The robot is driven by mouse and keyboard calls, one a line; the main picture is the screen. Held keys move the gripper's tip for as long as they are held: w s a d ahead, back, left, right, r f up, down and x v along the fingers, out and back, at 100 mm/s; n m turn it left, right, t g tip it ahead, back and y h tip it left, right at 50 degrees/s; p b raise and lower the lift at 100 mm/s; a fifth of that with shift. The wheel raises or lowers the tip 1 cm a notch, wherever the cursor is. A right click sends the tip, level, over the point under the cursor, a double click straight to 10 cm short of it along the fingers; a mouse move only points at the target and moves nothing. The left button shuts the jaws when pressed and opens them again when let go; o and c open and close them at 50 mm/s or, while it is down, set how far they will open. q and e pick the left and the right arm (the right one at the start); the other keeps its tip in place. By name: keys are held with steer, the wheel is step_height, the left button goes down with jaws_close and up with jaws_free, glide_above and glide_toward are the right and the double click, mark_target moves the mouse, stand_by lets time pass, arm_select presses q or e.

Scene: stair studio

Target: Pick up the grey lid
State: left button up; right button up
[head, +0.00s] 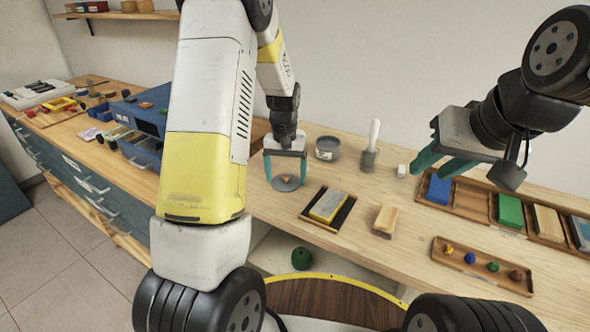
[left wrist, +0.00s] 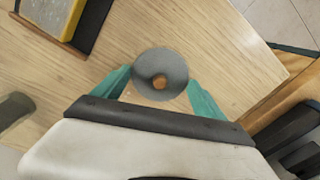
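The grey lid (head: 288,184) is a round disc with a small orange-brown knob, lying on the wooden bench. It also shows in the left wrist view (left wrist: 148,66). My left gripper (head: 285,170) is open above the lid, pointing down. Its teal fingers stand on either side of the lid in the left wrist view, and I cannot tell whether they touch it. My right gripper (head: 432,166) is open and empty in the air over the right part of the bench. A grey pot (head: 327,149) stands on the bench behind and right of the lid.
A white-handled tool (head: 371,148) stands behind. Wooden trays with coloured blocks (head: 468,203) are at right. A blue box (head: 143,122) is at left.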

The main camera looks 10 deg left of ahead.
arm_select(q)
steer(key=shift+s, duration=0.1)
jaws_close()
steer(key=shift+s+f, duration=0.1)
stand_by(0.3)
